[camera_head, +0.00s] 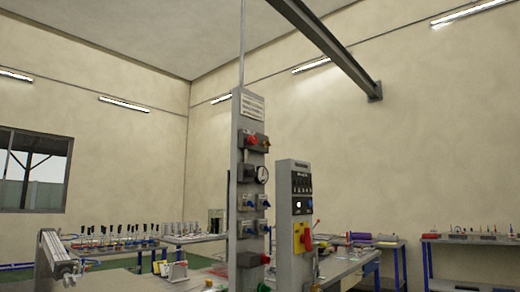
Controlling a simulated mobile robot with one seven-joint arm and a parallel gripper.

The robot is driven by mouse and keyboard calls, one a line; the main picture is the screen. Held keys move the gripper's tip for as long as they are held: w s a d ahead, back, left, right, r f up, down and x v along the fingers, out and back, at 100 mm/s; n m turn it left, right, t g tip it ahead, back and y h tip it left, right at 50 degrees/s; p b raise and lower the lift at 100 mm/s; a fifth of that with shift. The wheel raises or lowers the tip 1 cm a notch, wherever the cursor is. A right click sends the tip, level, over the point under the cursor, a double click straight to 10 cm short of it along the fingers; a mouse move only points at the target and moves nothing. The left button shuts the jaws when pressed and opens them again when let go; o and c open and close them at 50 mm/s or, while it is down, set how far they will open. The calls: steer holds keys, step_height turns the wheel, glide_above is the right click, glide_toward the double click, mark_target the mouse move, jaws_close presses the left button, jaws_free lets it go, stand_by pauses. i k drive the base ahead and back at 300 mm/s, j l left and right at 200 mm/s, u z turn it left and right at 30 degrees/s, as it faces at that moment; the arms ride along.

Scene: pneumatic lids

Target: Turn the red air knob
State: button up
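A tall grey post (236,110) stands near the middle of the head camera view. A red knob (251,140) sits on a dark box near its top. A round white-faced gauge (262,175) is below that, with several blue-handled parts (248,203) under it. Another red part (265,259) is on a dark box low on the post. A red rotary handle (307,241) is on a yellow plate of the grey control box to the right. I cannot tell for sure which red part is the air knob. My gripper is not in view.
The grey control box (285,200) stands close to the post's right. Benches with small parts (110,240) line the left back, and a shelf (470,239) is at the right. A grey metal fixture (52,255) is at lower left. A beam (320,36) crosses overhead.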

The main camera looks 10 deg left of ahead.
mark_target(252, 141)
steer(key=i, duration=1.3)
